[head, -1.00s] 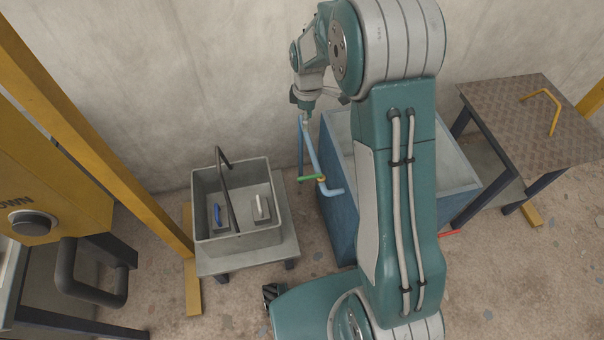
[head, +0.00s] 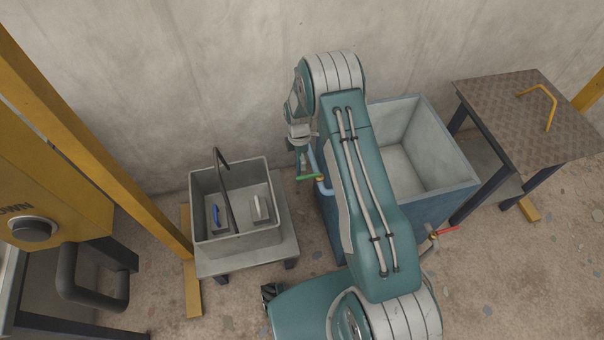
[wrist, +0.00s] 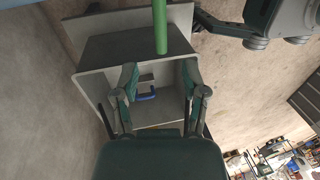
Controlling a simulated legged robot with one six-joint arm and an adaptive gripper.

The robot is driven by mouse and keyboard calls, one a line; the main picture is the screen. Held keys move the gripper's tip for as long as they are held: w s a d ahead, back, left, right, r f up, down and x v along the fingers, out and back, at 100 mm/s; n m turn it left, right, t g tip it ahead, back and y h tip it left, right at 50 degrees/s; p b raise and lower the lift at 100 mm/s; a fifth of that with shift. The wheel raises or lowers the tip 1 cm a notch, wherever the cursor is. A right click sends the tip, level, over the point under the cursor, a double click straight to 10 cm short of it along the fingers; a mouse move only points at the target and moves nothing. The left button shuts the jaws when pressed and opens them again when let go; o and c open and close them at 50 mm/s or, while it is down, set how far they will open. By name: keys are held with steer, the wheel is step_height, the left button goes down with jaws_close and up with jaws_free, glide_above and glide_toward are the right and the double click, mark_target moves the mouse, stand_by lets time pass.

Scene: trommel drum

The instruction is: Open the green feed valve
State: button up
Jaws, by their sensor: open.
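The green feed valve's lever (head: 308,177) sits on the blue pipe at the left side of the blue tank (head: 440,205). It also shows as a green bar (wrist: 160,25) at the top middle of the wrist view, pointing down the picture. My gripper (wrist: 161,72) is open and empty, with its two fingers apart. The bar's end lies above the gap between the fingertips in the picture, and I see no contact. In the head view my gripper (head: 302,164) hangs beside the pipe, just above the lever. Part of the pipe is hidden by my arm.
A grey bin (head: 238,242) with a dark carrying handle and blue- and white-handled tools stands on a low stand left of the tank. A red lever (head: 446,232) is at the tank's front right. A brown-topped table (head: 510,110) stands right, a yellow post (head: 95,135) left.

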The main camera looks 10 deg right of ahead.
mark_target(308, 176)
steer(key=f, duration=0.4)
steer(key=s+f, duration=0.1)
steer(key=f, duration=0.1)
steer(key=shift+s+f, duration=0.1)
steer(key=shift+f, duration=0.15)
jaws_close()
